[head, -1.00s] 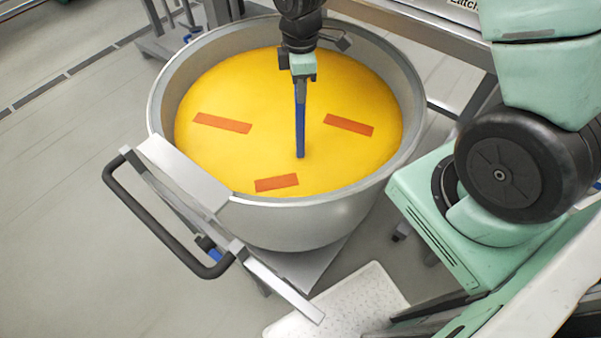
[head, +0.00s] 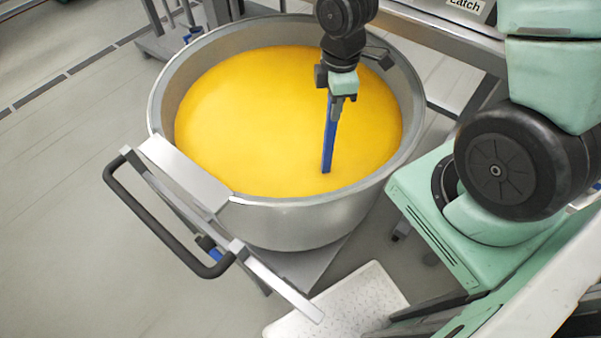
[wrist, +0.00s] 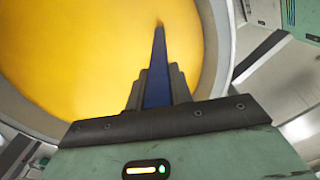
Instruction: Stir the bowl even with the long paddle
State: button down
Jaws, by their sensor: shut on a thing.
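The large steel bowl (head: 290,222) holds yellow contents (head: 250,120). Their surface looks one even yellow, with no orange strips in view. My gripper (head: 338,97) is over the right part of the bowl, shut on the blue long paddle (head: 329,140). The paddle points down, slightly tilted, and its lower end meets the yellow surface right of the middle. In the wrist view the paddle (wrist: 157,75) runs out from between the fingers (wrist: 155,92) towards the yellow contents (wrist: 70,60). Whether any of the paddle lies under the surface I cannot tell.
A black handle (head: 165,225) on a metal frame stands at the bowl's front left. A white textured plate (head: 350,305) lies on the floor in front. A steel bench (head: 440,40) with a "Latch" label is behind right. The floor at left is clear.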

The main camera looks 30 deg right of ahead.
jog(key=w+d+p, duration=0.3)
jog(key=w+p, duration=0.1)
jog(key=w, duration=0.7)
jog(key=w+a, duration=0.6)
jog(key=a, duration=0.4)
jog(key=s+d, duration=0.3)
jog(key=s, duration=0.5)
jog(key=shift+s+d, duration=0.25)
jog(key=shift+s, duration=0.15)
